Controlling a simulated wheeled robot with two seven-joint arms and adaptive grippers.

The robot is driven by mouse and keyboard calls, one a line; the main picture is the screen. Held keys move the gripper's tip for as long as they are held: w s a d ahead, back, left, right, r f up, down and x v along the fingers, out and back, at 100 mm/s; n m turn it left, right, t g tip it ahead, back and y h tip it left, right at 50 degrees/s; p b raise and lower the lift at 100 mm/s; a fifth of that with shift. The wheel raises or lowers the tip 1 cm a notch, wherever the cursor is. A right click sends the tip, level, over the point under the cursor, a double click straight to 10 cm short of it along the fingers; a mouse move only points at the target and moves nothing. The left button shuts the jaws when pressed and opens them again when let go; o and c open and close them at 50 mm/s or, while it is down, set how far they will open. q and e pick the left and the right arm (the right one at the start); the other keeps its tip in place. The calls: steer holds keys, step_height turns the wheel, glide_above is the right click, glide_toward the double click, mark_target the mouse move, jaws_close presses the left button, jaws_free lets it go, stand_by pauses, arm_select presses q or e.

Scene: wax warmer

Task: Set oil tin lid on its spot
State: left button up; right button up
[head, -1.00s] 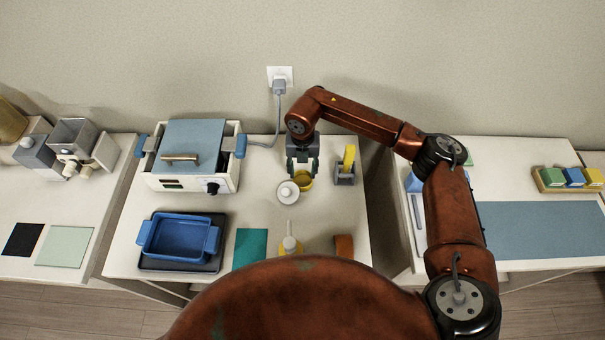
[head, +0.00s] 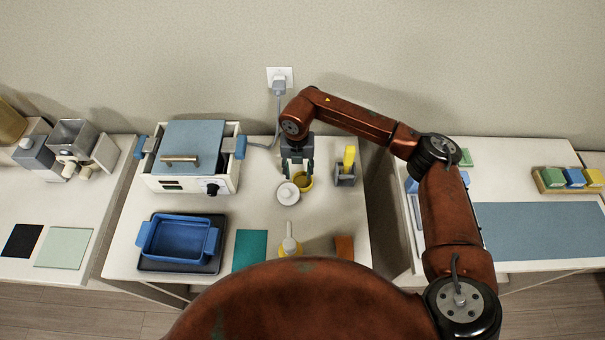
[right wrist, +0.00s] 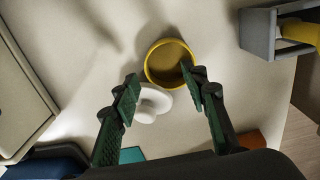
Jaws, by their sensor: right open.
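The white round lid (head: 288,193) with a small knob lies at the near left of the open yellow tin (head: 307,184); I cannot tell whether they touch. My right gripper (head: 298,168) is open and empty, just behind the lid and tin. In the right wrist view the lid (right wrist: 156,102) shows between the two green fingers of the right gripper (right wrist: 159,79), below them and not gripped. The tin (right wrist: 171,64) is just past the fingertips there. My left gripper is not in view.
A wax warmer (head: 192,157) stands to the left, with a blue tray (head: 180,238) in front. A grey holder (head: 345,177) with a yellow item is right of the tin. A teal square (head: 250,250), a bottle (head: 289,245) and a brown block (head: 344,246) are nearer.

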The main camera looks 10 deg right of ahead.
steer(key=shift+a, duration=0.25)
steer(key=shift+w+a, duration=0.2)
steer(key=shift+a, duration=0.5)
steer(key=shift+a, duration=0.25)
steer(key=shift+w+a+b, duration=0.15)
steer(key=shift+a+b, duration=0.2)
steer(key=shift+a, duration=0.1)
steer(key=shift+a, duration=0.3)
jaws_close()
stand_by(0.3)
steer(key=c, duration=1.1)
jaws_free()
